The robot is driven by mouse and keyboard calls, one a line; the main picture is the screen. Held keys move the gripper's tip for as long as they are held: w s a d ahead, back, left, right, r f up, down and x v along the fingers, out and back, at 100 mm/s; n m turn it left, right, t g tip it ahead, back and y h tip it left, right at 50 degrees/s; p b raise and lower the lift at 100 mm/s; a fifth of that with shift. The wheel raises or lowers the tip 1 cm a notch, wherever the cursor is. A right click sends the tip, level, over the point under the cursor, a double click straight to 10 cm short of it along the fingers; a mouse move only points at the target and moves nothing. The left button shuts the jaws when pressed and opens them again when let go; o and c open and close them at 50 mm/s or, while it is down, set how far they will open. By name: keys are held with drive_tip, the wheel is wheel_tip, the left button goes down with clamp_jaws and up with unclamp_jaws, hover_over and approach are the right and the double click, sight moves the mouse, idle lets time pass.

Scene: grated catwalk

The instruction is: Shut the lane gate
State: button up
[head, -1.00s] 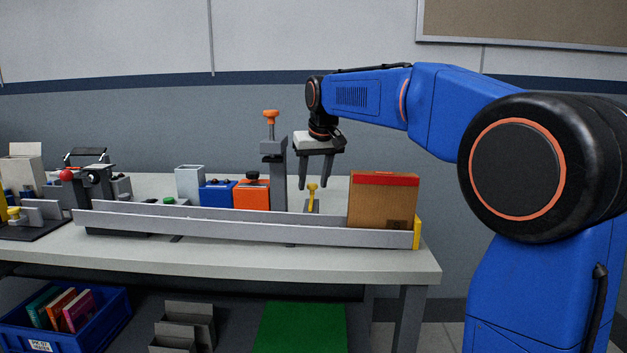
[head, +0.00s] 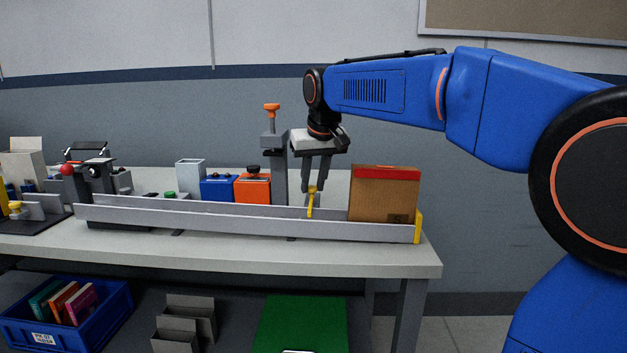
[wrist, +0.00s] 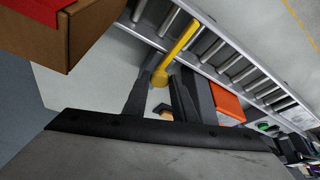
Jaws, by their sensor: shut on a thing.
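The lane gate is a yellow piece (head: 311,205) with a rounded knob at its top. In the wrist view the yellow gate bar (wrist: 180,45) reaches from between my fingers over the lane's rail and rollers. My gripper (head: 313,188) points down at the gate, shut on its knob; the wrist view shows the fingertips (wrist: 160,78) on either side of it.
A brown box with red tape (head: 383,197) stands at the lane's right end, by a yellow end stop (head: 418,227). A grey post with an orange knob (head: 272,125) rises close left of my gripper.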

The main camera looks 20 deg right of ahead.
drive_tip(key=shift+s, duration=0.1)
drive_tip(key=o, duration=1)
drive_tip(key=shift+a, duration=0.1)
drive_tip(key=shift+o, duration=0.2)
drive_tip(key=v, duration=1.7)
drive_tip(key=shift+r, duration=0.25)
